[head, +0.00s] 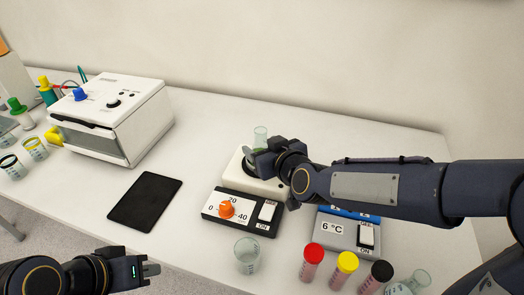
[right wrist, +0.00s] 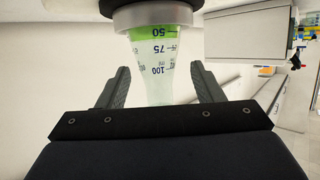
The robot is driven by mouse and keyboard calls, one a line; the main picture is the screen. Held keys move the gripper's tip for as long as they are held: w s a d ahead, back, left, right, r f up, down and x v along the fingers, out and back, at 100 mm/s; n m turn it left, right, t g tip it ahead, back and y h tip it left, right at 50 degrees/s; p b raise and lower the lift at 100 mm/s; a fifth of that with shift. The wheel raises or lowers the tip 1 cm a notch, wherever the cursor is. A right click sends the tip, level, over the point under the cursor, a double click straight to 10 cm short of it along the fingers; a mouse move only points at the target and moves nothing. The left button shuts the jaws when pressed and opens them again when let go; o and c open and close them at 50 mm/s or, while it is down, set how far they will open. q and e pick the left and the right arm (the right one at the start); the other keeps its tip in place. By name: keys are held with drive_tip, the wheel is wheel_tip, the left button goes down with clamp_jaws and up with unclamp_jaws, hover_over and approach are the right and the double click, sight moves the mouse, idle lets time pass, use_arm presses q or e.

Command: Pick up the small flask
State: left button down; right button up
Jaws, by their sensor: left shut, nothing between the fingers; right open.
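The small flask (head: 260,133) is clear glass and stands on the white device with the orange dial, partly hidden by my right gripper. In the right wrist view the flask (right wrist: 158,75) shows printed marks of 50, 75 and 100 and green liquid at its wide end. My right gripper (head: 256,158) is at the flask. In the right wrist view its two open fingers (right wrist: 158,88) are on either side of the flask's narrow part, with gaps on both sides. My left gripper (head: 150,269) is shut and empty at the lower left, away from the flask.
The white device (head: 240,178) has an orange dial (head: 226,209). An empty beaker (head: 247,256) stands in front of it. Red (head: 312,262), yellow (head: 344,270) and black (head: 376,277) capped tubes stand at the right. A black tablet (head: 146,201) lies left on the table.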

sight(258, 142)
drive_tip(key=x, duration=0.4)
drive_tip(key=shift+w+d+r, duration=0.1)
drive_tip(key=c, duration=1.1)
